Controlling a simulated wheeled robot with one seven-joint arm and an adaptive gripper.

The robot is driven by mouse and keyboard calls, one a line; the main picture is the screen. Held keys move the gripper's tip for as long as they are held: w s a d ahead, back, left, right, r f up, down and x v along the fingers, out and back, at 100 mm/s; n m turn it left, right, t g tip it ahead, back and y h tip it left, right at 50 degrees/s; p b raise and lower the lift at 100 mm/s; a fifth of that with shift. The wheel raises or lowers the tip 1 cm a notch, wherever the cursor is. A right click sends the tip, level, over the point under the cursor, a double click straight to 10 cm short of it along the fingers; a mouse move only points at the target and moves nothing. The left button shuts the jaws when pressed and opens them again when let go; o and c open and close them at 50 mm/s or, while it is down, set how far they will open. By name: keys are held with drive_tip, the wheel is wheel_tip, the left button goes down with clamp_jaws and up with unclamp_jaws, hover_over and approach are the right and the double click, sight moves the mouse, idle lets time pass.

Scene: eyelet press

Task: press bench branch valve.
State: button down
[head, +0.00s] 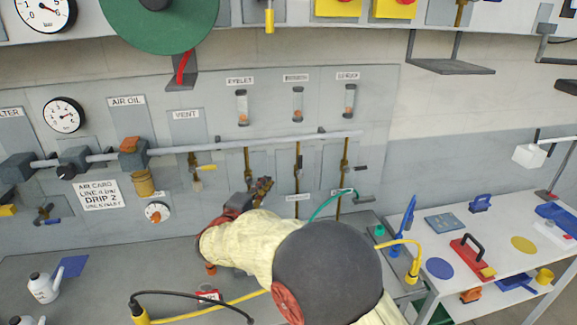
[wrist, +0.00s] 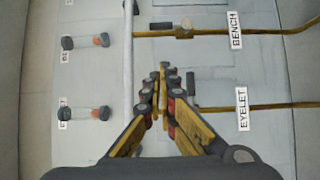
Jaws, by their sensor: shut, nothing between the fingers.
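The bench branch is the middle of three brass drop pipes in the head view (head: 298,178). Its valve has a small dark lever (head: 308,168). In the wrist view the bench pipe (wrist: 265,31) runs across the top beside its BENCH label (wrist: 236,30), with a brass valve body (wrist: 183,32) and dark lever (wrist: 161,25). My gripper (head: 266,184) is shut and empty, left of the bench pipe and in front of the eyelet pipe. In the wrist view its fingertips (wrist: 163,68) lie between the bench and eyelet pipes, apart from the bench lever. The eyelet valve is partly hidden by the fingers.
The eyelet pipe (wrist: 275,106) and its dark lever (wrist: 191,87) are close beside my fingers. A grey header pipe (head: 220,146) crosses above the valves. The vent valve with yellow lever (head: 206,167) is left. A green hose (head: 322,204) curves right of my gripper.

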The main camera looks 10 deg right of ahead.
sight(300, 166)
drive_tip(key=s+d+x, duration=0.1)
drive_tip(key=d+x, duration=0.1)
drive_tip(key=x, duration=1)
drive_tip(key=shift+d, duration=0.4)
